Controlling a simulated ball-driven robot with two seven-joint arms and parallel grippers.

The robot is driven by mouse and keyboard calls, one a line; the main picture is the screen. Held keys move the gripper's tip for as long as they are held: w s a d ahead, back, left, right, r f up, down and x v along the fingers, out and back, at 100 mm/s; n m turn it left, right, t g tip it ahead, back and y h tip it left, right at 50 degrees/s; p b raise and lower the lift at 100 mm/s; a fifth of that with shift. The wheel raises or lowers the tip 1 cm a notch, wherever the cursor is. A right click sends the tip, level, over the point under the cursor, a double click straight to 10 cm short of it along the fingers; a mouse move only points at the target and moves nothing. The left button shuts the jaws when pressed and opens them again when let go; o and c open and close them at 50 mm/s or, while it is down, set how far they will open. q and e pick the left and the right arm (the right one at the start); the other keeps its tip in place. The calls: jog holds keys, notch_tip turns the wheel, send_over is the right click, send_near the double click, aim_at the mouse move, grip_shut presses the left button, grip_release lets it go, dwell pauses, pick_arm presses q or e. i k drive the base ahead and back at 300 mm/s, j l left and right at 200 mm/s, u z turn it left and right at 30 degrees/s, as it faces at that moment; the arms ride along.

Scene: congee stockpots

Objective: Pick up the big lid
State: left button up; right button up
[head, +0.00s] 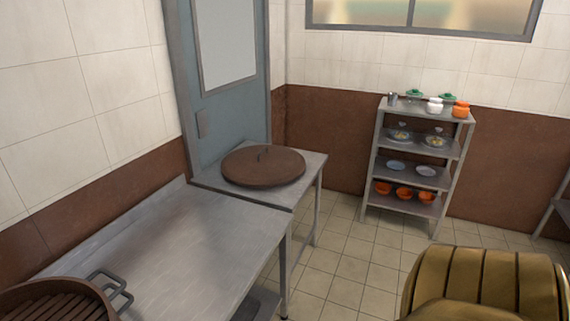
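Neither of my grippers shows in the head view, so nothing of mine is seen touching the lid.
A long steel counter (185,240) joins the side table and is mostly bare. A brown slatted round piece (50,300) with a metal handle sits at its near left. A metal shelf (413,148) with bowls and plates stands at the back. A golden ribbed object (485,280) fills the lower right. Tiled floor between is clear.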

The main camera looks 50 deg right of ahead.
aim_at(261, 166)
jog(key=z, duration=1.5)
jog(key=u, duration=1.85)
jog(key=z, duration=1.85)
jog(key=u, duration=0.8)
jog(key=i+l+u, duration=0.15)
jog(key=l+u, duration=0.55)
jog(key=i+l+u, duration=0.1)
jog(key=l+u, duration=0.25)
jog(key=l, duration=0.15)
